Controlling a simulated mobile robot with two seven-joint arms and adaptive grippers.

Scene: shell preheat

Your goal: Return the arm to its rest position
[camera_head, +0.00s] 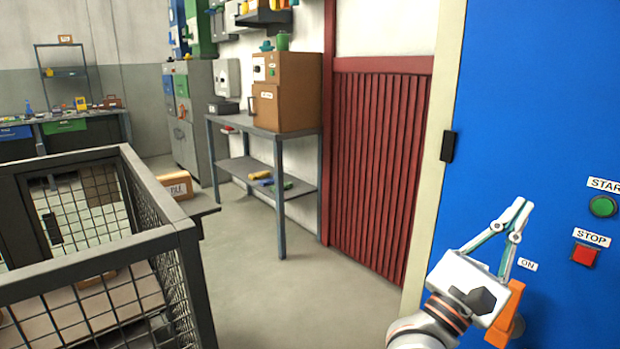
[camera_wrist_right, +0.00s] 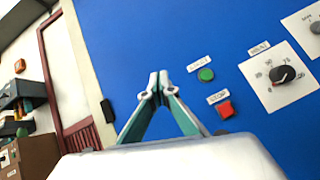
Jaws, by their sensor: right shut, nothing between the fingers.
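My right gripper (camera_head: 521,206) is at the lower right of the head view, in front of a blue panel (camera_head: 530,100). Its fingers are shut and empty, pointing up. In the right wrist view the closed fingertips (camera_wrist_right: 158,76) stand against the blue panel, left of a green START button (camera_wrist_right: 206,74) and a red STOP button (camera_wrist_right: 224,108). In the head view these buttons lie to the right of the gripper, apart from it. An orange lever-like part (camera_head: 507,318) shows just behind the gripper, beside an ON label. My left gripper is not in view.
A dial (camera_wrist_right: 286,75) sits right of the buttons. A black wire-mesh cage (camera_head: 100,240) stands at the lower left. A metal table (camera_head: 262,132) carries a brown oven-like box (camera_head: 286,92). A red slatted door (camera_head: 375,170) is left of the panel. Grey floor between is clear.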

